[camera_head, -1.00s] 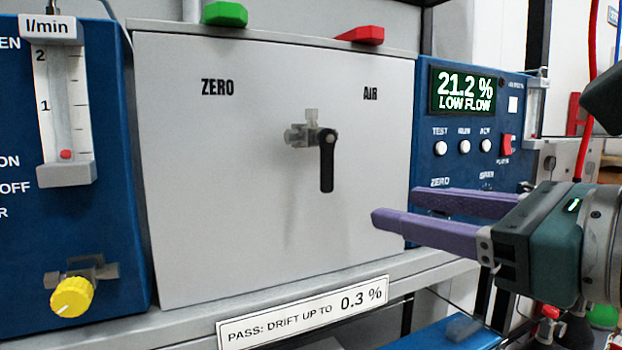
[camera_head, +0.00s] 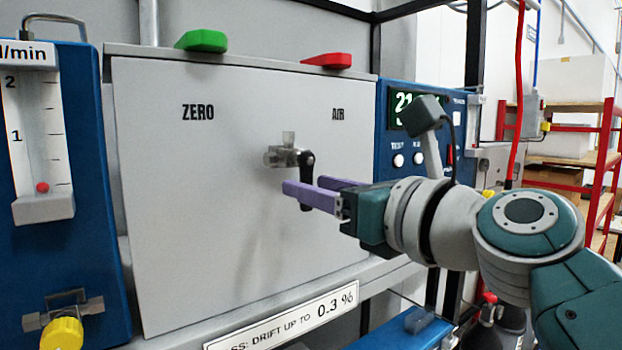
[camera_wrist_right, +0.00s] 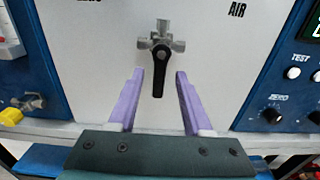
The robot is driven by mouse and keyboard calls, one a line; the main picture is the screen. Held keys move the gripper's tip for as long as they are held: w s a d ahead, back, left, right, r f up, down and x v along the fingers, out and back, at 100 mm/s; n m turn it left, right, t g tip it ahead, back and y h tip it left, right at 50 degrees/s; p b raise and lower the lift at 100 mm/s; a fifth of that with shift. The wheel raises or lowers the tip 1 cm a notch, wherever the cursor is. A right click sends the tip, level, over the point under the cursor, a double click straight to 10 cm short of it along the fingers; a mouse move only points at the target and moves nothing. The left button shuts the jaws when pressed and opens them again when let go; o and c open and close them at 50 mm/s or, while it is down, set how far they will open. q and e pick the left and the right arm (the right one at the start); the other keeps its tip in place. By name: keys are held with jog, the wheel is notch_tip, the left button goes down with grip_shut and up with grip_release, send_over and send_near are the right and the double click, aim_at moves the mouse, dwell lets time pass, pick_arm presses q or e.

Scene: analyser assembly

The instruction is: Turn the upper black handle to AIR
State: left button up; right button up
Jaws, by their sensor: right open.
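The black handle (camera_head: 307,170) sits on a small metal valve (camera_head: 284,156) on the grey panel and points straight down. The AIR label (camera_head: 338,115) is to its upper right and the ZERO label (camera_head: 198,113) to its upper left. My right gripper (camera_head: 305,189) is open in front of the panel at the handle's lower part. One purple finger covers part of the handle in the head view. In the right wrist view, the handle (camera_wrist_right: 158,75) hangs between and just beyond the open fingertips (camera_wrist_right: 159,74); no contact shows. My left gripper is not in view.
A green handle (camera_head: 202,40) and a red handle (camera_head: 327,60) stand above the panel's top edge. A blue flow meter box (camera_head: 85,180) is at the left, with a yellow knob (camera_head: 64,333). A blue display unit (camera_head: 396,180) is at the right, partly behind my arm.

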jog(key=shift+w+a, duration=0.25)
jog(key=shift+c, duration=0.2)
grip_shut()
dwell(0.4)
